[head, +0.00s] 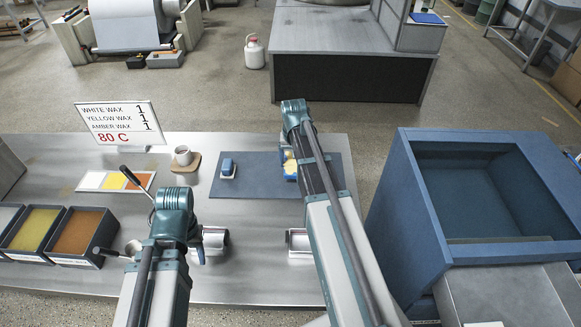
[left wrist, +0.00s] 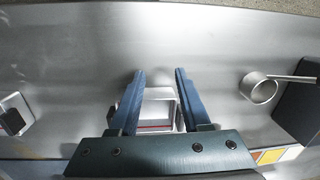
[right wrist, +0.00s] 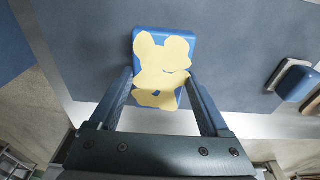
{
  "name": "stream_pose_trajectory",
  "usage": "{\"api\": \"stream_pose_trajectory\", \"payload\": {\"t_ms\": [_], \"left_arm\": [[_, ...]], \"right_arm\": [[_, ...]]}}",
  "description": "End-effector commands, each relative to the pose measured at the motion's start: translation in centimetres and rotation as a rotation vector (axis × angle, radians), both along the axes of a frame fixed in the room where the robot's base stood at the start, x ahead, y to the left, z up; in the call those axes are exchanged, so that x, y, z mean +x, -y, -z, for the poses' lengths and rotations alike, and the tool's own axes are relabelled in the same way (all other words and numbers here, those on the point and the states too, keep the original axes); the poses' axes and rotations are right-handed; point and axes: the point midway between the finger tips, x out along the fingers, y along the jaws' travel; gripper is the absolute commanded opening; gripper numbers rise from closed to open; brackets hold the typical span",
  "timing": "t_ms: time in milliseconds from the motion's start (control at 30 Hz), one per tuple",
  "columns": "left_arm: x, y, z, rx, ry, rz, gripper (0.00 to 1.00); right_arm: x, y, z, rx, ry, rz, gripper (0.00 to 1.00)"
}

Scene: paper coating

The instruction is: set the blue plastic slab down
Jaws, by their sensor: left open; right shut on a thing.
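The blue plastic slab (right wrist: 144,47) has a pale yellow bear-shaped sheet (right wrist: 160,62) on it. My right gripper (right wrist: 160,82) is shut on the slab, one finger at each side. The slab is over the dark blue mat (head: 255,184); I cannot tell whether it touches. In the head view the slab (head: 291,178) is partly hidden behind my right arm. My left gripper (left wrist: 160,74) is open and empty above the metal table, with a pale box-like metal thing (left wrist: 158,108) below between its fingers.
A blue-and-white block (head: 228,168) sits on the mat left of the slab. A cup (head: 182,155), color cards (head: 115,181), wax trays (head: 78,236) and a sign (head: 122,122) stand on the left. A large blue bin (head: 412,190) stands right of the table. The mat's middle is clear.

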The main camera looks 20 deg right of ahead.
Motion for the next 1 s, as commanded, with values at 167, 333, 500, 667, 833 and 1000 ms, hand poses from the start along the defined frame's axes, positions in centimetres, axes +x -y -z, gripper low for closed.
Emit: {"api": "stream_pose_trajectory", "payload": {"t_ms": [167,333,500,667,833,1000], "left_arm": [[0.0,0.0,0.2,0.0,0.0,0.0,0.47],[0.0,0.0,2.7,0.0,0.0,0.0,0.47],[0.0,0.0,3.9,0.0,0.0,0.0,0.47],[0.0,0.0,3.6,0.0,0.0,0.0,0.47],[0.0,0.0,3.9,0.0,0.0,0.0,0.47],[0.0,0.0,3.9,0.0,0.0,0.0,0.47]], "right_arm": [[1.2,-0.5,0.2,0.0,0.0,-0.002,0.18],[1.1,-0.6,2.7,0.0,0.0,0.0,0.18],[1.1,-0.6,3.9,0.0,0.0,0.0,0.18],[1.1,-0.6,3.6,0.0,0.0,0.0,0.18],[1.1,-0.6,3.9,0.0,0.0,0.0,0.18],[1.1,-0.6,3.9,0.0,0.0,0.0,1.0]]}}
